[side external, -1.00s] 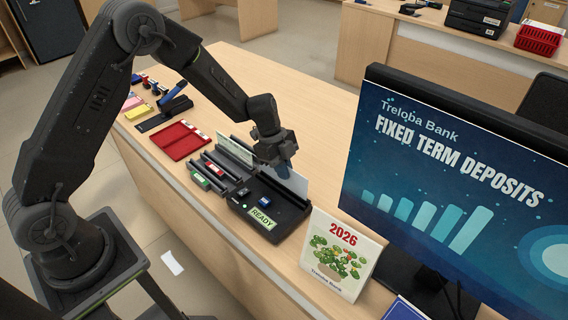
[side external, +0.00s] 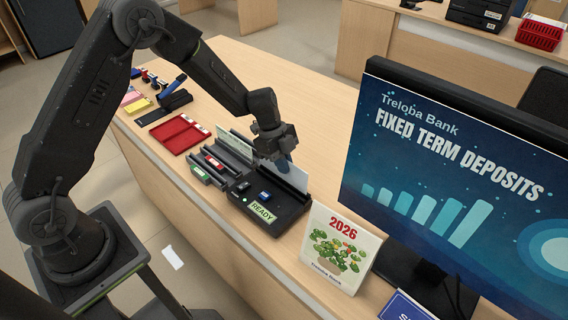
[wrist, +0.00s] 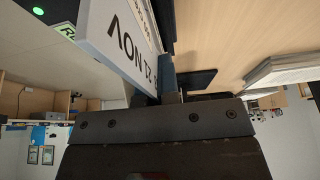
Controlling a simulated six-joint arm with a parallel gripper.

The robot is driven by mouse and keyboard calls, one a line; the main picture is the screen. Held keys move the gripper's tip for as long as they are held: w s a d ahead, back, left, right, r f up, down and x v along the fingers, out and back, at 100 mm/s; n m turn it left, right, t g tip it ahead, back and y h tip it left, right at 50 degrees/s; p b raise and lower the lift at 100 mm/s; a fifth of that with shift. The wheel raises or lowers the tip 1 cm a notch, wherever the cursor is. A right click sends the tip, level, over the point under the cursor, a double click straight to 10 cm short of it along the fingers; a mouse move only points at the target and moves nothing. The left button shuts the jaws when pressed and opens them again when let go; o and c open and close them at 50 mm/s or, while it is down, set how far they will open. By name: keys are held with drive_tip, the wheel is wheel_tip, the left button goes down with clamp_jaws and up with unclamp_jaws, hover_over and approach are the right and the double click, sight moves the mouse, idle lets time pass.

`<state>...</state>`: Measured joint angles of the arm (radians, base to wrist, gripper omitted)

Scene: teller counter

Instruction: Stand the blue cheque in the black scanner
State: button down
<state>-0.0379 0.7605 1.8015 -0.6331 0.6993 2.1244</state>
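The cheque (side external: 293,177), pale bluish-white, stands on edge at the far side of the black scanner (side external: 285,208) in the side view. My gripper (side external: 284,161) points down at the cheque's upper left part and appears shut on it; the fingers partly cover it. The cheque's lower edge is hidden, so I cannot tell how deep it sits in the slot. The scanner carries a green READY label and a small green light. In the wrist view my gripper's fingers (wrist: 165,92) are close together beside a pale panel (wrist: 120,40) with dark upside-down letters.
Left of the scanner is a grey slotted rack (side external: 208,172) with red and green tags and a pale green slip (side external: 238,144). Beyond lies a red tray (side external: 180,134). A 2026 calendar (side external: 340,247) and a large monitor (side external: 450,180) stand on the right.

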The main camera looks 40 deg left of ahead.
sight(287, 181)
drive_tip(key=shift+f, duration=0.25)
drive_tip(key=shift+f, duration=1.45)
drive_tip(key=c, duration=1.3)
unclamp_jaws()
drive_tip(key=shift+r, duration=0.15)
drive_tip(key=shift+r, duration=3.4)
